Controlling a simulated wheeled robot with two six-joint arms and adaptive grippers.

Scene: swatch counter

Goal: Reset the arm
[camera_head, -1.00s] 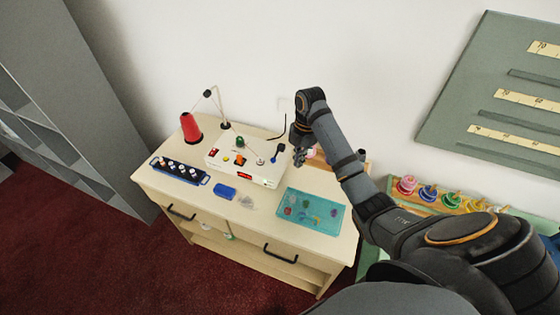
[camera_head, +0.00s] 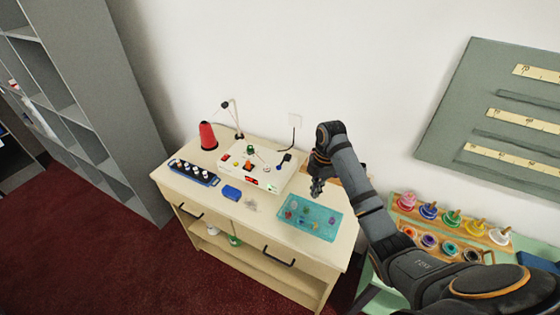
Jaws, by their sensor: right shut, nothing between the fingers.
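My right arm comes in from the lower right in the head view. Its gripper (camera_head: 317,188) is shut and empty, above the right part of the wooden counter (camera_head: 205,200). It shows just above the back edge of a teal tray (camera_head: 307,229) that holds several small coloured pieces. My left gripper is not in view.
Coloured spools (camera_head: 429,211) stand right of my arm. A grey shelf (camera_head: 100,110) is at left.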

